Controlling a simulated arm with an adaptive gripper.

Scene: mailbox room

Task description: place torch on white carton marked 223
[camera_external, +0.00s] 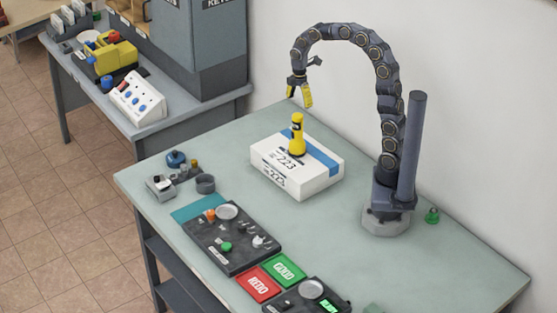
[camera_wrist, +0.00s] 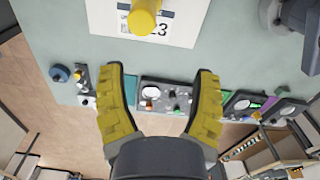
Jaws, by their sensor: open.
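The yellow torch (camera_external: 297,136) stands upright on top of the white carton (camera_external: 287,187), which is marked 223 and has a blue stripe. The carton rests on the grey-green table. My gripper (camera_external: 299,91) is open and empty, above the torch and apart from it. In the wrist view the torch (camera_wrist: 146,18) shows at the top edge, partly cut off, on the carton (camera_wrist: 186,30). There the two yellow fingers of my gripper (camera_wrist: 160,98) are spread with nothing between them.
Black control panels (camera_external: 228,240), a red plate (camera_external: 258,283) and a green plate (camera_external: 284,270) lie near the table's front edge. Small items, among them a dark round pot (camera_external: 205,184), sit left of the carton. A green object (camera_external: 432,216) stands by my base.

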